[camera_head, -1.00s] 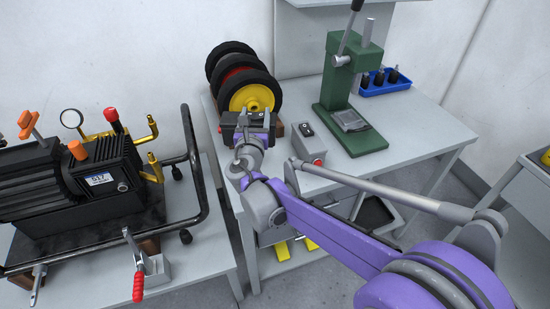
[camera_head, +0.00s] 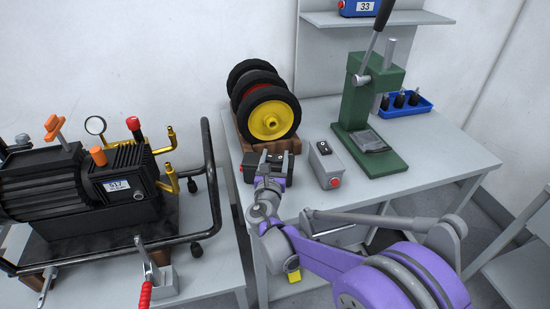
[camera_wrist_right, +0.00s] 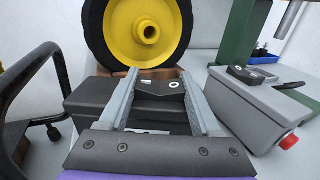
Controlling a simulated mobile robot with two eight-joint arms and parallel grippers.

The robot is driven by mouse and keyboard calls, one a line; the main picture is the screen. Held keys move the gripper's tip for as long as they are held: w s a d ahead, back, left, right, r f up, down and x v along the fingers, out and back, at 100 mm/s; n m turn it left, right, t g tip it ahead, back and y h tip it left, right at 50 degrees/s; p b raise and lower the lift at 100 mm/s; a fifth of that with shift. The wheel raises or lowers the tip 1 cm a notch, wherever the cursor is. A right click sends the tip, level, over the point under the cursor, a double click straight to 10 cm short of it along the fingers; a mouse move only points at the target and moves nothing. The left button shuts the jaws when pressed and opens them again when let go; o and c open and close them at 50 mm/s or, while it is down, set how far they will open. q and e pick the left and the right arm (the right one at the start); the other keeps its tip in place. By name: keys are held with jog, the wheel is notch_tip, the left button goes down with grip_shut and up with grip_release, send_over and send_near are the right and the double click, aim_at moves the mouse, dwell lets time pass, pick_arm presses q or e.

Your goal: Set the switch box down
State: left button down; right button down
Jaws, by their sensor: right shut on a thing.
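A dark switch box (camera_head: 254,168) with a small black switch plate on top is between the fingers of my right gripper (camera_head: 270,157). It is at the near left of the grey table, in front of the wheel rack. In the right wrist view, the two grey fingers of the right gripper (camera_wrist_right: 158,85) straddle the switch plate on the dark box (camera_wrist_right: 92,98). I cannot tell whether its underside touches the table. A second box, grey with a black switch and a red button (camera_head: 326,166), stands to its right, apart from it. My left gripper is out of view.
A wooden rack (camera_head: 290,146) with several wheels (camera_head: 272,120) stands close behind the held box. A green press (camera_head: 362,115) and a blue tray (camera_head: 420,109) are farther right on the table (camera_head: 440,160). A pump (camera_head: 90,190) with a tubular frame is at left.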

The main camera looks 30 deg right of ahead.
jog(key=shift+f, duration=0.1)
jog(key=c, duration=0.5)
grip_release()
jog(key=shift+f, duration=0.1)
jog(key=shift+c, duration=0.2)
jog(key=o, duration=0.5)
jog(key=shift+c, duration=0.2)
